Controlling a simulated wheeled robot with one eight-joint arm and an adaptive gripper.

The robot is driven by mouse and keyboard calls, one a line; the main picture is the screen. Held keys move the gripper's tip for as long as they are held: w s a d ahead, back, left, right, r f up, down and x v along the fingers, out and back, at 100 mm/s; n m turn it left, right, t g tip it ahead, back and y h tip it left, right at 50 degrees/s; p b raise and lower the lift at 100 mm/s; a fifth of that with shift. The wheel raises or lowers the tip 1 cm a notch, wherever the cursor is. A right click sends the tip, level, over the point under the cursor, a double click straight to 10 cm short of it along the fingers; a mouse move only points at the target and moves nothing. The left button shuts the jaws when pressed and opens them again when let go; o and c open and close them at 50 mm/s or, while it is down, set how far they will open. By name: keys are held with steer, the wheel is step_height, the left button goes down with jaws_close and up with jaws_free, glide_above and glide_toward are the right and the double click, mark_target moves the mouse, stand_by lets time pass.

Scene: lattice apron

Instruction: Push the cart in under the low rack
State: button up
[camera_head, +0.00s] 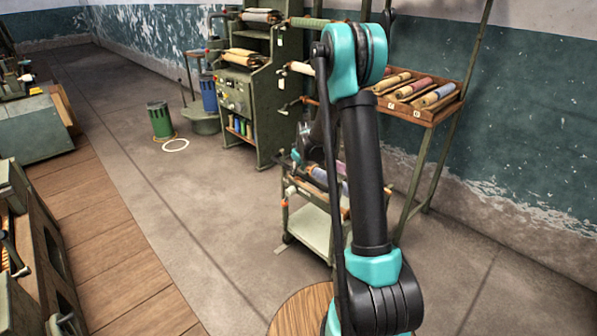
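The cart (308,228) stands on the concrete floor at centre, with a pale lower shelf, a green-grey frame and rolls on its upper level. My arm crosses in front of it and hides its right side. The low rack (430,116) is right of the cart and further up the picture, a wooden tray of several coloured rolls on tall green legs. The cart appears in front of and left of the rack's legs; the exact gap is hidden. My gripper (305,146) shows only as dark parts behind my arm, near the cart's top. Its fingers and any contact are unclear.
A green machine (252,105) with rollers stands behind the cart. A green bin (160,121), a blue bin (208,94) and a white ring (176,145) are left of it. Benches line the left edge. The floor between is clear. A peeling wall (530,110) bounds the right.

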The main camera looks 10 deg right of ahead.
steer(key=shift+w+f, duration=0.1)
steer(key=shift+f, duration=0.15)
steer(key=shift+c, duration=0.6)
jaws_close()
